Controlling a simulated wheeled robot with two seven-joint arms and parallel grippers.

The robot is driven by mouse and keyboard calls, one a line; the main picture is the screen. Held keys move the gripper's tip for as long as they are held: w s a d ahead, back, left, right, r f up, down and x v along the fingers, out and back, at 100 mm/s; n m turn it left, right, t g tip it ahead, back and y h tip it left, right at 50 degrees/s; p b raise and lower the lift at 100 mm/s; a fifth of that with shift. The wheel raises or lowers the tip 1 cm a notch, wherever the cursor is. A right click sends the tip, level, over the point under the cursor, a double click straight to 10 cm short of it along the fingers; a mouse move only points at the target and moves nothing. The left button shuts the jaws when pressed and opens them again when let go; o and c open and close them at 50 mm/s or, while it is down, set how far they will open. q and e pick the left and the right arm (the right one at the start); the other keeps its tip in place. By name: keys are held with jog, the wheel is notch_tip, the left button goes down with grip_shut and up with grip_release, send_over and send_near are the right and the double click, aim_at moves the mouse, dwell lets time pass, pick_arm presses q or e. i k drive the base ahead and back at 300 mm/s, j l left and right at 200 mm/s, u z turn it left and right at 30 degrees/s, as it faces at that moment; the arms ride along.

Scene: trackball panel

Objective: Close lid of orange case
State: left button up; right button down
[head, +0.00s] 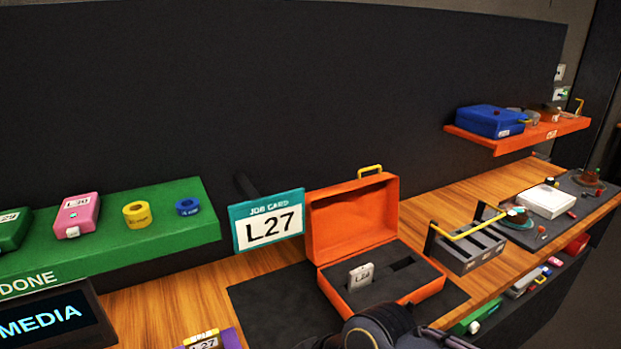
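The orange case (424,289) stands on a dark mat on the wooden bench, right of centre. Its lid (352,217) is open and stands upright at the back, with a yellow handle (370,171) on its top edge. Inside is a dark insert, with a light grey piece labelled L24 or similar (361,276) standing in it and an empty dark slot to its right. A dark rounded part of my arm, seemingly the right one (385,325), is at the bottom edge, in front of the case. Its fingertips cannot be made out. My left gripper is not visible.
A teal job card reading L27 (268,221) stands left of the lid. A grey rack with a yellow bar (468,249) is to the right of the case. A green DONE shelf (110,243) is at left, an orange shelf (520,139) at upper right. Bare mat (275,300) lies left of the case.

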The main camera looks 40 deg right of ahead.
aim_at(343, 220)
jog(key=z, duration=1.75)
jog(key=l+u, duration=0.15)
jog(key=u, duration=0.3)
jog(key=l+u, duration=0.2)
jog(key=u, duration=0.25)
jog(key=l+u, duration=0.25)
jog(key=l, duration=0.4)
jog(key=k+l+u, duration=0.2)
jog(key=l, duration=0.4)
jog(key=l+u, duration=0.25)
jog(key=l, duration=0.4)
